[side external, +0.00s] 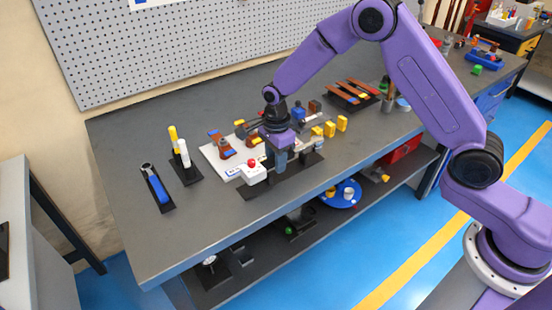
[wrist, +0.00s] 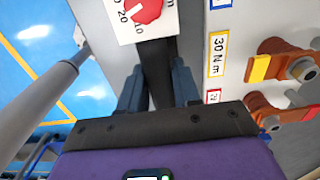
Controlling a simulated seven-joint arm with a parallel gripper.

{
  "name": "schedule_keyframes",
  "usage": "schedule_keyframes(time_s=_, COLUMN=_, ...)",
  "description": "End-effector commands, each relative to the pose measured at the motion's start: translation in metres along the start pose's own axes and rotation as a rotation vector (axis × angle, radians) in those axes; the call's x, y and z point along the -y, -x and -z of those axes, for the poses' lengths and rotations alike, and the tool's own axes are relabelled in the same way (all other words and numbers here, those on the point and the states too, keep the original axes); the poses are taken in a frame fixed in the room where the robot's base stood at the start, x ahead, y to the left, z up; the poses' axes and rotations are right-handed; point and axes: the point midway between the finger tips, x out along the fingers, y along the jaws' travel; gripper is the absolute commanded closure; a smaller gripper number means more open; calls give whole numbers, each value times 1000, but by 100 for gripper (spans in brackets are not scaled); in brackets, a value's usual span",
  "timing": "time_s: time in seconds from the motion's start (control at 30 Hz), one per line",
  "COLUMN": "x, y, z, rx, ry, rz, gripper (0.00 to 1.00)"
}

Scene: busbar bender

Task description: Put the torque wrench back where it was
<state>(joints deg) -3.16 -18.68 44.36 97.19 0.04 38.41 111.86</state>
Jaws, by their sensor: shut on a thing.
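My gripper (side external: 281,158) is low over the front part of the bender area on the bench. In the wrist view my two fingers (wrist: 158,88) close on a dark bar (wrist: 155,68), which appears to be the torque wrench. Its ends and its outline against the dark strip below are unclear. A long black strip (side external: 258,190) lies on the bench under my gripper. A white box with a red dial (side external: 252,172) stands just left of my gripper; the dial also shows at the top of the wrist view (wrist: 143,12). Whether the bar touches the strip is hidden.
A white board (side external: 208,152) with copper-coloured parts lies behind my gripper. Yellow blocks (side external: 342,123) stand to its right. A marker stand (side external: 188,172) and a blue-handled tool (side external: 156,186) are at left. A grey rod (wrist: 45,100) crosses the wrist view's left side.

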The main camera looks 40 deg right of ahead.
Motion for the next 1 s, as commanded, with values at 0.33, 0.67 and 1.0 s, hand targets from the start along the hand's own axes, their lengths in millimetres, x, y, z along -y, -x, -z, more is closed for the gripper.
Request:
schedule_keyframes(time_s=0.33, x=0, y=-8, z=0, rx=1, ry=0, rz=2, gripper=100)
schedule_keyframes(time_s=0.67, x=0, y=-12, z=0, rx=0, ry=1, rz=0, gripper=45)
schedule_keyframes(time_s=1.0, x=0, y=-10, z=0, rx=0, ry=0, rz=1, gripper=42)
